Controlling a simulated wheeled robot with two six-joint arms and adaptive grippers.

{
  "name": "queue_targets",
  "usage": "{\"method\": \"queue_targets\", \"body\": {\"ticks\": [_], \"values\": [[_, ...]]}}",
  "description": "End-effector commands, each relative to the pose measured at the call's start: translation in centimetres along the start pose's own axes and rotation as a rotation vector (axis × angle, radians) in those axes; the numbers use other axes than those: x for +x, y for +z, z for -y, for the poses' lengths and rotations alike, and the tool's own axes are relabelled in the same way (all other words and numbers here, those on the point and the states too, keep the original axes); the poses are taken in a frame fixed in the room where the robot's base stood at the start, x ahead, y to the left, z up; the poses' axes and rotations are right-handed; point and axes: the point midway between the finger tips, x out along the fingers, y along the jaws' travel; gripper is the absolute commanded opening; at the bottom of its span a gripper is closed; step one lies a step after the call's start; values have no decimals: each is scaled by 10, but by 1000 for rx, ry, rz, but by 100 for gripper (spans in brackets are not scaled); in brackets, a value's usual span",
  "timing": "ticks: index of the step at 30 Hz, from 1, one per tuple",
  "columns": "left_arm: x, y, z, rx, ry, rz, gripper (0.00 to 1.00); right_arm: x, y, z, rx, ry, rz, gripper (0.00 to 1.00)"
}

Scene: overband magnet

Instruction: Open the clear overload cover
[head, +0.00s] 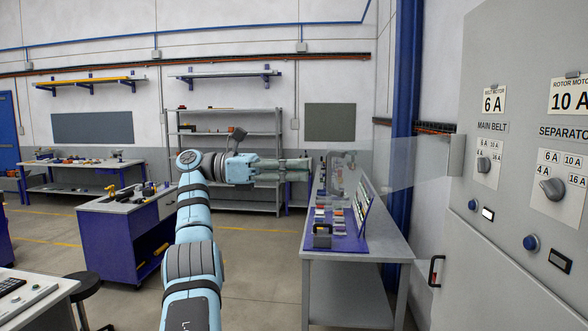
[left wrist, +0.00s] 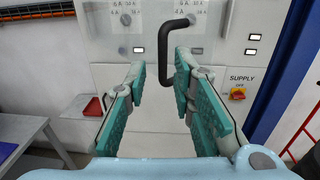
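A clear pane (head: 415,162) juts out to the left of the grey cabinet (head: 500,265), beside a grey bracket on the cabinet's edge. A black handle (head: 435,271) shows low at the cabinet's left side. In the left wrist view a black bar handle (left wrist: 165,52) stands in front of the dial panel; I cannot tell whether it is the same one. My left gripper (head: 308,168) points right, apart from the pane. In the left wrist view its teal-padded fingers (left wrist: 160,80) are spread with nothing gripped, the handle's lower end showing between them. My right gripper is not in view.
A grey workbench (head: 375,256) with a blue mat and small parts stands below and right of the left gripper. Behind are a shelf rack (head: 225,133) and a blue column (head: 403,80). A red supply switch (left wrist: 237,93) is on the cabinet. Open floor lies left of the bench.

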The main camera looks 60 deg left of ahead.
Motion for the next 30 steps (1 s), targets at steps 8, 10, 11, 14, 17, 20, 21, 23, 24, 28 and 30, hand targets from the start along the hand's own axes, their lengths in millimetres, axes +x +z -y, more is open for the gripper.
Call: {"method": "queue_targets", "body": {"ticks": [8, 10, 11, 14, 17, 20, 21, 23, 24, 28, 30], "values": [[-7, 0, 2, -3, -8, -2, 23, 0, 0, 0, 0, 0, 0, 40], [-7, 0, 2, -3, -8, -2, 23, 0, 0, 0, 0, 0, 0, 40], [-7, 0, 2, -3, -8, -2, 23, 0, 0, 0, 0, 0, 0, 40], [-5, 2, 0, -8, -6, 7, 10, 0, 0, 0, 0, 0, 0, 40], [11, 21, -10, -58, 13, 98, 0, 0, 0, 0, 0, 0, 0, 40], [40, 66, -34, -208, 35, 329, 0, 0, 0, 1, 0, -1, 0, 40], [52, 86, -47, -309, 35, 454, 0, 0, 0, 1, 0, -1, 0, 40], [74, 104, -74, -518, 21, 650, 0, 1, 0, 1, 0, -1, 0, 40], [102, 94, -97, -705, 7, 754, 0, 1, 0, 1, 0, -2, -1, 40], [197, -23, -151, -1241, 59, 894, 0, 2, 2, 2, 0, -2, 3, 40], [233, -91, -156, -1414, 114, 899, 0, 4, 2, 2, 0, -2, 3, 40]]}}
